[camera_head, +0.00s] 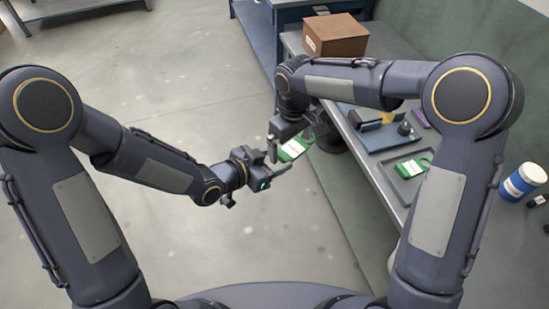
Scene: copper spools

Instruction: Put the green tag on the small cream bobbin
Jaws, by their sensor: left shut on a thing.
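A green tag with a white label (293,149) is in the air between my two grippers, left of the bench. My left gripper (279,161) is shut on the near left end of this tag. My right gripper (292,133) is just above and behind the tag; whether it touches the tag or how far its jaws are apart is unclear. A second green tag with a white label (411,168) lies in a grey tray (388,178) on the bench. I cannot make out a small cream bobbin; my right arm covers part of the bench.
The grey bench (343,127) runs along the right. Open floor (215,95) lies to the left.

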